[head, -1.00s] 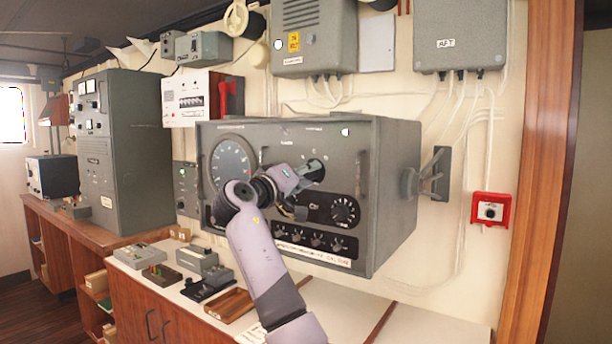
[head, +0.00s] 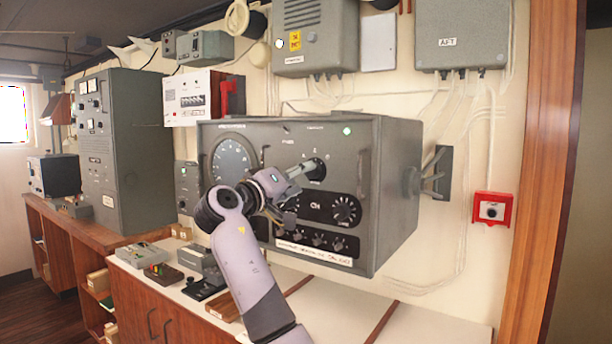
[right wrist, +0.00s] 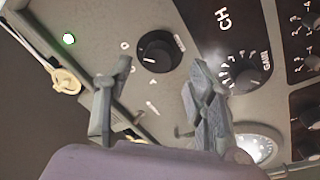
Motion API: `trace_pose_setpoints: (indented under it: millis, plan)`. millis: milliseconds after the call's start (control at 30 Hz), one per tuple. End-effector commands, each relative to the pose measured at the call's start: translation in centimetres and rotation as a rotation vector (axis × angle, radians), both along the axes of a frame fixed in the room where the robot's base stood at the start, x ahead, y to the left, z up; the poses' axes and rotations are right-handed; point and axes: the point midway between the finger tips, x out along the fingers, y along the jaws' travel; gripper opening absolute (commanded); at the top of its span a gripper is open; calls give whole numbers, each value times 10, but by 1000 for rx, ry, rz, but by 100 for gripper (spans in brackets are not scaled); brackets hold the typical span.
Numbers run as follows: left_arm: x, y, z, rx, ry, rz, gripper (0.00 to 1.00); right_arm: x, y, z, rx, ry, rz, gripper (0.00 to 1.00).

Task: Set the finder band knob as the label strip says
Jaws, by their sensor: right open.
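The grey finder console (head: 390,180) hangs above the counter. Its front carries a black selector knob (head: 316,170) with marks around it, a CH/GAIN knob (head: 345,211) and a row of small knobs (head: 318,240). I cannot tell which one is labelled as the band knob. A white label strip (head: 312,250) runs along the bottom; its writing is too small to read. My right gripper (head: 298,190) is open in front of the panel. In the right wrist view its fingers (right wrist: 160,95) are apart and empty, with the selector knob (right wrist: 155,50) beyond them. My left gripper is not in view.
A green lamp (head: 347,131) glows on the console's upper right. The round dial (head: 232,160) is at its left. A red call box (head: 492,208) is on the wall to the right. Small boxes (head: 138,254) stand on the counter below.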

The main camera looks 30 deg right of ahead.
Motion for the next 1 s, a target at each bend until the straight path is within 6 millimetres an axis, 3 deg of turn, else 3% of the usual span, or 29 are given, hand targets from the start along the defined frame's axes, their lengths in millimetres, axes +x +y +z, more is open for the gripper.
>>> trace_pose_setpoints:
  millis: [200, 400, 1000]
  plan:
    - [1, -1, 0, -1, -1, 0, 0, -18, 45, -6, 2, 0, 3, 51]
    - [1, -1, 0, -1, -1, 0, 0, -28, 69, -9, 1, 0, 1, 51]
    - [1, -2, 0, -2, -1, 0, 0, -31, 75, -10, 2, 2, -1, 51]
